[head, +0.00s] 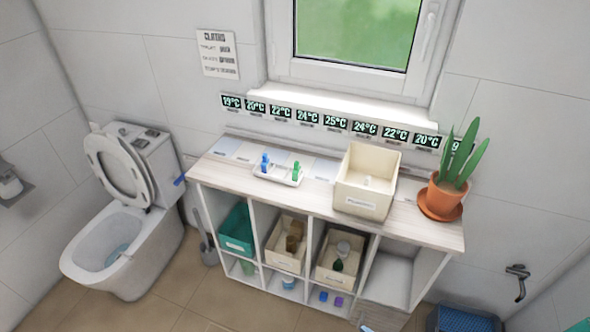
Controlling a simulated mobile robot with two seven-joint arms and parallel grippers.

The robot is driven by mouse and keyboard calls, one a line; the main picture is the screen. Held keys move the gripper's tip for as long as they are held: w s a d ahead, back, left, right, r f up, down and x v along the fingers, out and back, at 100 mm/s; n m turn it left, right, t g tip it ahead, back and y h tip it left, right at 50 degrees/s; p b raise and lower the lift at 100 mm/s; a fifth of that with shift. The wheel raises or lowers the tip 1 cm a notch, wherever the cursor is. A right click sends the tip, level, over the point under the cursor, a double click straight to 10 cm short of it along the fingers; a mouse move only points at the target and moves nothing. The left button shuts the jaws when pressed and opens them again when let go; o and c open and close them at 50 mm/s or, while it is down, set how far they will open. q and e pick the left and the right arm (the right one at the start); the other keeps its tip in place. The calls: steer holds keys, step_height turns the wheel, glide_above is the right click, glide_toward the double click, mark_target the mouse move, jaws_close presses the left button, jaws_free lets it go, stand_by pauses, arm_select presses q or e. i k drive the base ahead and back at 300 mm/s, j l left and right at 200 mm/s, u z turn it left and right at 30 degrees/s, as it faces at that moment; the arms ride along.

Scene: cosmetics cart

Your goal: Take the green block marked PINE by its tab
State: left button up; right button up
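A small green piece (295,171) stands upright at the right end of a white tray (277,178) on the shelf unit's top. A blue piece (265,164) stands at the tray's left end. Both pieces look narrow and are too small for me to read any marking or make out a tab. Neither of my grippers shows in the head view.
A cream bin (363,201) stands on the top right of the tray, with a potted plant (445,190) at the right end. Pale cards lie behind the tray. The shelf unit (430,230) has bins in its compartments. A toilet (125,240) stands left.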

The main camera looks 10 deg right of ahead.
mark_target(297, 171)
steer(key=i+j+z, duration=0.45)
steer(key=j, duration=0.25)
steer(key=i+j+z, duration=0.2)
steer(key=j, duration=0.25)
